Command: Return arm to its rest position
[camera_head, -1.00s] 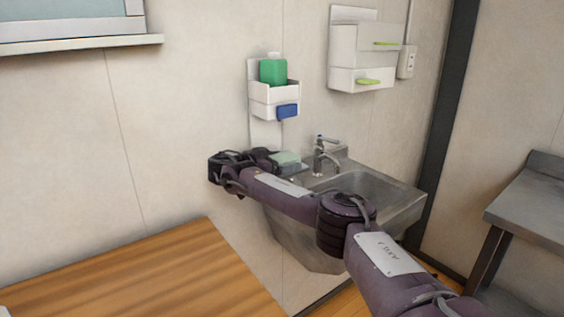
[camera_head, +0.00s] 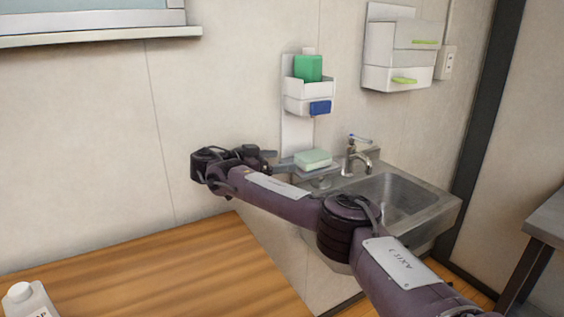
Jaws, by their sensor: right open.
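My right arm reaches in from the lower right, its elbow bent over the front of the sink. My right gripper (camera_head: 284,161) is at the end of the arm, left of the sink and in front of the wall. Its fingers point right and look open, with nothing seen between them. They appear close to the green-and-white sponge in the picture, but I cannot tell the depth gap. My left gripper is not in view.
A steel sink (camera_head: 415,200) with a tap (camera_head: 358,157) is on the wall. A sponge (camera_head: 313,158) lies at its left corner. A wooden table (camera_head: 160,270) fills the lower left, with a white bottle (camera_head: 30,300) on it. A wall rack (camera_head: 308,92) and white dispenser (camera_head: 400,50) hang above.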

